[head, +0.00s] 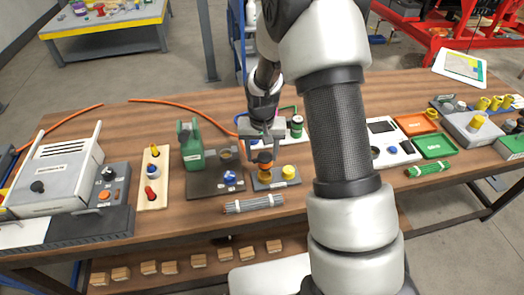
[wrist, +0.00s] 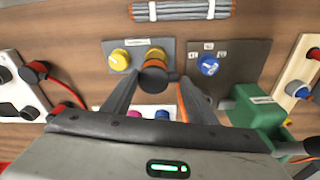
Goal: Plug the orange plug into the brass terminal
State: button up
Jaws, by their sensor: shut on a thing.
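My gripper (head: 263,148) points down over a grey plate (head: 262,186) near the front middle of the table. In the wrist view its two fingers (wrist: 156,82) close on the orange plug (wrist: 154,73), which has a dark body and an orange rim. The plug also shows in the head view (head: 265,159). The brass terminal (wrist: 155,53) shows just past the plug, partly hidden by it, on the plate's side beside a yellow-capped terminal (wrist: 119,60). The plug overlaps the terminal in both views; I cannot tell whether they touch. An orange cable (wrist: 182,108) runs near the fingers.
A green device (head: 191,150) and a grey panel with a blue knob (head: 229,177) stand left of the plate. A wrapped grey bundle (head: 253,204) lies in front. A white box (head: 380,135) with a red lead (wrist: 66,88) is to the right in the head view.

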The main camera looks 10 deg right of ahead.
jog(key=shift+f, duration=0.8)
jog(key=shift+f+b, duration=1.75)
jog(key=shift+b, duration=0.2)
dwell(0.9)
jog(key=o, duration=1.2)
jog(key=shift+o, duration=0.2)
notch_tip(320, 180, up, 17)
jog(key=s, duration=0.2)
jog(key=shift+a+r+p, duration=0.15)
jog(key=shift+a+p, duration=0.1)
jog(key=shift+p, duration=0.1)
jog(key=s+r+t+p, duration=0.2)
jog(key=s+r, duration=0.7)
jog(key=r, duration=0.3)
jog(key=s+r+n+t+p, duration=0.1)
jog(key=s+r, duration=0.2)
jog(key=s, duration=0.4)
jog(key=s+d+r+n+t+p, duration=0.1)
jog(key=s+r, duration=0.2)
jog(key=s, duration=0.3)
jog(key=shift+s+d+r+p, duration=0.15)
jog(key=shift+s+d+p, duration=0.15)
jog(key=shift+s, duration=0.1)
